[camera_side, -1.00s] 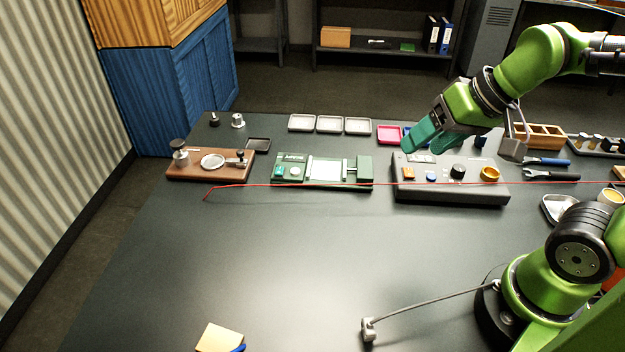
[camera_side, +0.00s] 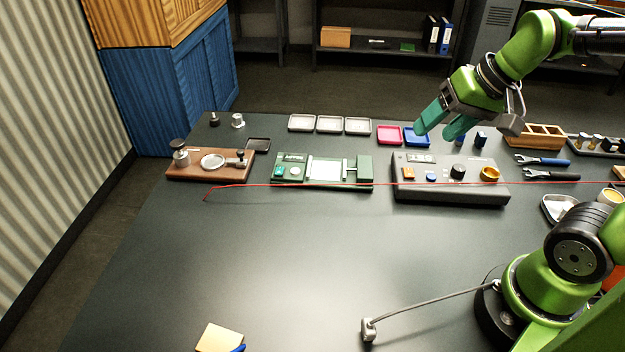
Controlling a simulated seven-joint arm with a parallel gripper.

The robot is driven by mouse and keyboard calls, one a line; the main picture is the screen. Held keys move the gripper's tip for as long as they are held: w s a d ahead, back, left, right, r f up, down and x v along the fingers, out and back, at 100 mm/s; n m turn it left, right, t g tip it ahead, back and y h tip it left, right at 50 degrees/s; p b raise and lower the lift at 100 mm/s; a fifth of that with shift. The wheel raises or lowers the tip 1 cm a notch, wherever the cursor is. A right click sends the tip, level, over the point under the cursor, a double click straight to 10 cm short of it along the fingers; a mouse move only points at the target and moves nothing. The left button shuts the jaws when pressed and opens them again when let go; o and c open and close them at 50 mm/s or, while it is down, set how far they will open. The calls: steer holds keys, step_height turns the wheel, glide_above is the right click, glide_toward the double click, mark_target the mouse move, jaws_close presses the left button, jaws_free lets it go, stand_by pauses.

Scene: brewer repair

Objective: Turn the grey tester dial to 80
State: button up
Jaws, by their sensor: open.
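The grey tester (camera_side: 450,190) is a low box with a sloped top on the right half of the table. A black round dial (camera_side: 458,171) stands on its top, between a small blue button (camera_side: 431,176) and an orange ring-shaped part (camera_side: 489,174). The dial's markings and setting are too small to read. My gripper (camera_side: 436,132) has two teal fingers, spread apart and empty. It hangs above the tester's back edge, up and left of the dial in the picture, and is not touching it.
A thin red cable (camera_side: 300,185) runs across the table and passes the tester. A green fixture (camera_side: 287,182) stands to the left, with a brown board (camera_side: 190,177) beyond it. Pink (camera_side: 389,135) and blue trays (camera_side: 411,141) lie behind. The front table is mostly clear.

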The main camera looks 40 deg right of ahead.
steer(key=w+d+f+g+h, duration=0.1)
steer(key=d+g, duration=0.1)
steer(key=d, duration=0.5)
steer(key=w+d+f+g, duration=0.2)
steer(key=d, duration=0.4)
steer(key=n+g, duration=0.2)
steer(key=n, duration=0.1)
glide_toward(459, 166)
steer(key=f, duration=0.8)
steer(key=shift+s+a+f, duration=0.2)
steer(key=shift+a+f, duration=0.1)
steer(key=shift+f, duration=0.1)
steer(key=shift+t, duration=0.3)
steer(key=c, duration=1)
